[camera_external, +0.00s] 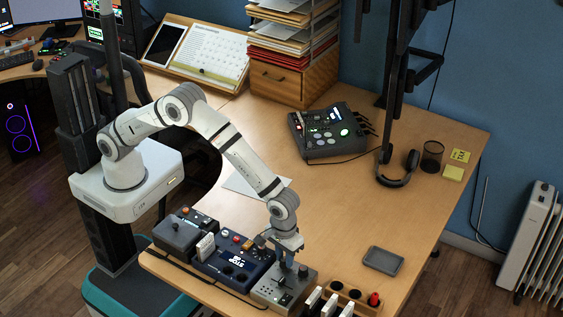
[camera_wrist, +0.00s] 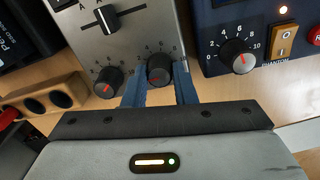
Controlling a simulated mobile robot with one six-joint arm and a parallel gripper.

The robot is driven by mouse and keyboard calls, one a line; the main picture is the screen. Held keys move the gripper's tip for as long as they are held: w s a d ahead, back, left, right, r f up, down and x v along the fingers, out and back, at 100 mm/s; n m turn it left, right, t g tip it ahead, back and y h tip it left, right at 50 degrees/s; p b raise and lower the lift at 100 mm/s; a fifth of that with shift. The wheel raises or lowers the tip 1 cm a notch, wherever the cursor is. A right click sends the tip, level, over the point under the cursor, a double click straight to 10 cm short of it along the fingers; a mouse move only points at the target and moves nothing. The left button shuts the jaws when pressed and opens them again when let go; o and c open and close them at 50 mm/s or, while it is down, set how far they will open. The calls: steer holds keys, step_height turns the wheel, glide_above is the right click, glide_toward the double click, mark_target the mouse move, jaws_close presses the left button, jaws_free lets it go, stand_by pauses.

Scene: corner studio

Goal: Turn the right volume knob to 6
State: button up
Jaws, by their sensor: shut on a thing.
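A grey mixer panel (camera_external: 268,293) stands near the front edge of the desk; it also fills the top of the wrist view (camera_wrist: 150,25), with a slider (camera_wrist: 107,18) on it. Two dark volume knobs with number scales show there. My gripper (camera_wrist: 160,82) has its blue fingers either side of the right knob (camera_wrist: 160,67) and is shut on it. A reddish mark shows on this knob, but the number it points to is hard to read. The left knob (camera_wrist: 108,82) stands free beside the fingers. In the outside view my gripper (camera_external: 287,260) reaches down onto the panel.
A dark blue unit (camera_wrist: 250,30) with a larger knob (camera_wrist: 239,56) and a phantom switch (camera_wrist: 282,40) stands close beside the panel. A wooden block with holes (camera_wrist: 40,103) is on the other side. A grey tray (camera_external: 383,260) lies farther right. The desk middle is mostly clear.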

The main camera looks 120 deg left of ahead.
steer(key=c, duration=0.3)
steer(key=shift+c, duration=0.2)
steer(key=shift+m, duration=0.3)
steer(key=m+b, duration=0.2)
steer(key=m, duration=0.3)
steer(key=m+b, duration=0.1)
steer(key=m, duration=0.4)
steer(key=shift+w+m, duration=0.1)
steer(key=shift+m, duration=0.2)
steer(key=m, duration=0.5)
steer(key=shift+b, duration=0.4)
steer(key=m, duration=0.5)
steer(key=shift+m, duration=0.5)
